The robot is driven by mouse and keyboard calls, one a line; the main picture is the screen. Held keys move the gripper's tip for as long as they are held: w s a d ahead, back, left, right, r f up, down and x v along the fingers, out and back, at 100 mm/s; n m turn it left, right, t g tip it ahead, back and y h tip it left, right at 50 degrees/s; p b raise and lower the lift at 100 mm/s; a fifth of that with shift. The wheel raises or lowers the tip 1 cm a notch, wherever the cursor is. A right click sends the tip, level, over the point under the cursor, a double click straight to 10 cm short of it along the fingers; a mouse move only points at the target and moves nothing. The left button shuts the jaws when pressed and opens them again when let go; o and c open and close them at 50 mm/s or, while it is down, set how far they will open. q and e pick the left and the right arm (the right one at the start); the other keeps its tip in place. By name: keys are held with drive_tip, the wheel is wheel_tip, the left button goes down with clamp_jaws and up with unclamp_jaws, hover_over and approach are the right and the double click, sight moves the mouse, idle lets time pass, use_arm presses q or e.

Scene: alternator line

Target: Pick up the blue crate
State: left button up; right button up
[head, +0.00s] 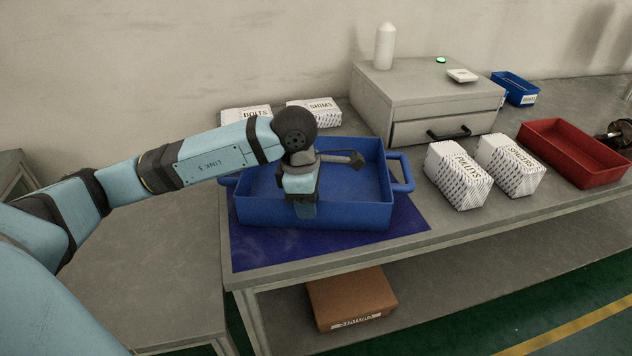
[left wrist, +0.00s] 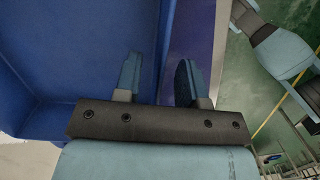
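The blue crate (head: 355,212) is a wide open box with a loop handle at each end, standing upright on a dark blue mat (head: 275,252) on the bench. It looks empty where I can see inside. My left gripper (head: 304,208) points down at its near long wall. In the left wrist view the crate (left wrist: 70,60) fills the left side. My left gripper (left wrist: 157,82) is open there, one finger on the inner side of the wall and the other on the outer side, with a gap between them. My right gripper is not in view.
White boxes (head: 458,178) and a red bin (head: 575,152) stand to the right. A grey drawer cabinet (head: 430,95) with a white bottle (head: 384,47) stands behind, near a small blue bin (head: 515,88). A brown box (head: 350,298) is below the bench.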

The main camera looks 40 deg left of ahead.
use_arm(q)
wheel_tip(320, 180, down, 2)
drive_tip(key=shift+d+f, duration=0.1)
drive_tip(key=shift+f, duration=0.1)
clamp_jaws()
drive_tip(key=shift+w+r, duration=0.1)
drive_tip(key=shift+r, duration=0.05)
idle(1.2)
